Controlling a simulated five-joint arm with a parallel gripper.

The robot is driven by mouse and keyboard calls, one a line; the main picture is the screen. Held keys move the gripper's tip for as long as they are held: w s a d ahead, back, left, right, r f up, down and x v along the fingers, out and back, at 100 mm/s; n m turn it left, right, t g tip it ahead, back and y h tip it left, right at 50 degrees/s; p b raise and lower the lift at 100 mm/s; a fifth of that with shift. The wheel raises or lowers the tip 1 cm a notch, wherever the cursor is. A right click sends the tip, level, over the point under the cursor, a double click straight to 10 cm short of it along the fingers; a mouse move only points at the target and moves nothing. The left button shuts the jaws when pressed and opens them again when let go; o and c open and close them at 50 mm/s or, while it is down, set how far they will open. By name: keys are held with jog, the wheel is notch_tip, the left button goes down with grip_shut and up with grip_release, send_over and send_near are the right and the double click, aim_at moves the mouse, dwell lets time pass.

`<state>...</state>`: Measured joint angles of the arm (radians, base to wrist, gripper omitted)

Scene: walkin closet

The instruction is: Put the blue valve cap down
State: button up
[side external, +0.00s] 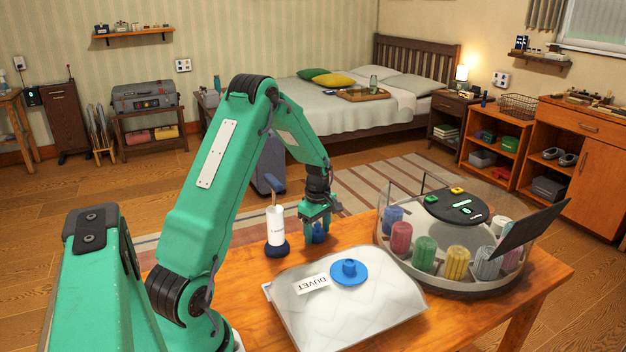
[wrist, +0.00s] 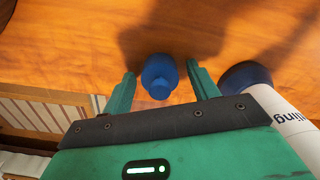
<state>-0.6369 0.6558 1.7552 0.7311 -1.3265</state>
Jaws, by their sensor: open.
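The blue valve cap (side external: 318,233) sits on the wooden table near its far edge. It also shows in the wrist view (wrist: 159,74), resting on the wood. My gripper (side external: 317,226) is open around it, with one finger on each side. In the wrist view my gripper (wrist: 160,72) shows a gap between the cap and each finger. A clear bag labelled DUVET (side external: 350,305) lies on the table in front of my gripper. A round blue valve (side external: 349,271) is on top of the bag.
A white bottle with a dark base (side external: 276,230) stands just left of my gripper; it is close beside one finger in the wrist view (wrist: 285,115). A clear-walled round carousel (side external: 470,285) with several coloured spools stands at the right. Bare table lies between carousel and cap.

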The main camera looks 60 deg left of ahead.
aim_at(317, 225)
notch_tip(317, 225, up, 12)
jog(key=shift+r, duration=0.2)
dwell(0.7)
jog(key=shift+d, duration=0.1)
dwell(0.4)
jog(key=s+d+r+m+t, duration=0.1)
jog(key=s+d+r+m, duration=0.1)
jog(key=d+r+m, duration=0.45)
jog(key=s+d+r+m+t, duration=0.15)
jog(key=d+r+m, duration=0.25)
jog(key=d, duration=0.6)
jog(key=s+d+r+m+t, duration=0.1)
jog(key=s+d+m+t, duration=0.2)
jog(key=s+d+m, duration=0.8)
jog(key=shift+s+d+r+m, duration=0.15)
jog(key=shift+s+d+m, duration=0.3)
jog(key=shift+s, duration=0.35)
